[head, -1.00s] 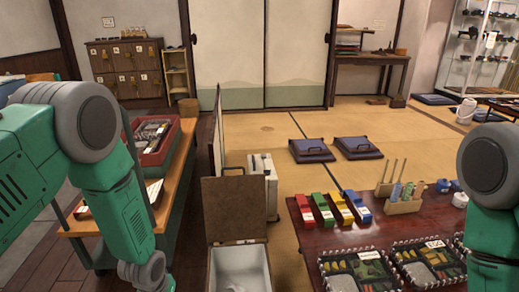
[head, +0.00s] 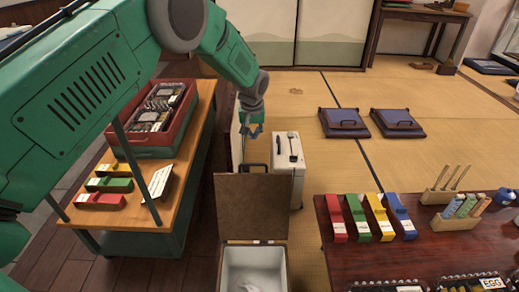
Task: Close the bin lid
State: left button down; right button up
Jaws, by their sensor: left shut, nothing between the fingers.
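The bin (head: 283,262) stands at the bottom middle of the head view, a pale box with its top open and something whitish inside. Its brown lid (head: 252,212) stands upright at the bin's far edge, with a dark handle at its top. My left gripper (head: 251,134) is shut and empty. It shows above the lid's top edge in the picture, and a gap shows between them. My right gripper is out of view.
A white box (head: 290,168) with dark tools on top stands behind the lid to the right. A wooden cart (head: 187,150) with a red crate (head: 183,106) is on the left. A dark red table (head: 350,262) with colored blocks is on the right.

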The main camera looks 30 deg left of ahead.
pick_arm(q)
jog(key=b+x, duration=0.5)
jog(key=x, duration=0.5)
jog(key=s, duration=0.1)
jog(key=s+d, duration=0.2)
jog(key=s, duration=0.1)
jog(key=shift+r, duration=0.15)
jog(key=shift+s, duration=0.1)
